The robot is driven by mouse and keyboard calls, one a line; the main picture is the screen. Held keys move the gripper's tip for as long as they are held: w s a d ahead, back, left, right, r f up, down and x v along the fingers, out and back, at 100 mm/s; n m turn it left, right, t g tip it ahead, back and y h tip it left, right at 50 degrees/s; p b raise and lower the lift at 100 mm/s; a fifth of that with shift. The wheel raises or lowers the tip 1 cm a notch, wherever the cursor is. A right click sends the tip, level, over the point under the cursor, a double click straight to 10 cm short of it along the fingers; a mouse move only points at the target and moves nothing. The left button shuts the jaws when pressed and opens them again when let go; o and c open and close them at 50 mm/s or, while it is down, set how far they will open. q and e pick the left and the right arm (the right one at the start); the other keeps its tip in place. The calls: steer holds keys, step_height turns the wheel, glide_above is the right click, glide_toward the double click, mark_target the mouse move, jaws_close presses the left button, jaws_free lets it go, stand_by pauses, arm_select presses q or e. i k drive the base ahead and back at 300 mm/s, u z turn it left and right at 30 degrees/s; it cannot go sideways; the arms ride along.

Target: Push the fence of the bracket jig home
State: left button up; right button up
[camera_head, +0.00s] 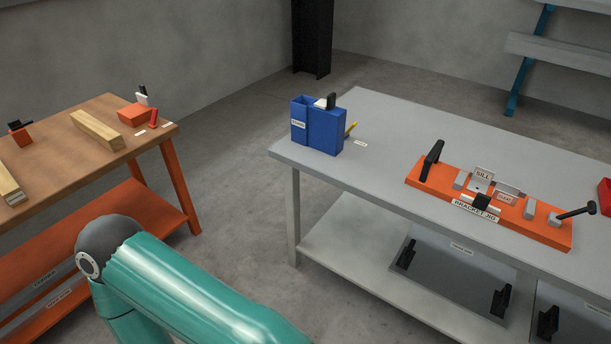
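The bracket jig (541,234) is a long orange base on the grey table, with a label reading "BRACKET JIG" on its front edge. A black upright handle (432,160) stands at its left end and a black lever (576,212) leans out at its right end. Between them are grey blocks, a plate marked "SILL" (483,175), a small red-lettered tag (505,198) and a black knob (481,202) on a pale piece. I cannot tell for certain which piece is the fence, or whether any gap is left. Neither of my grippers shows; only a teal arm link of mine is visible.
The grey table (385,130) also holds a blue bin (322,133) at its far left and a red object (605,197) at the right edge. Panels with black handles lie on its lower shelf. A wooden-topped bench (75,150) stands left, with floor between.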

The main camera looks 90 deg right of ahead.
mark_target(481, 201)
steer(key=u, duration=0.35)
steer(key=i, duration=0.55)
steer(key=z, duration=2.2)
steer(key=i, duration=0.25)
steer(key=z, duration=2.1)
steer(key=k, duration=0.55)
steer(key=z, duration=0.35)
steer(key=i, duration=1.85)
steer(key=u, duration=0.35)
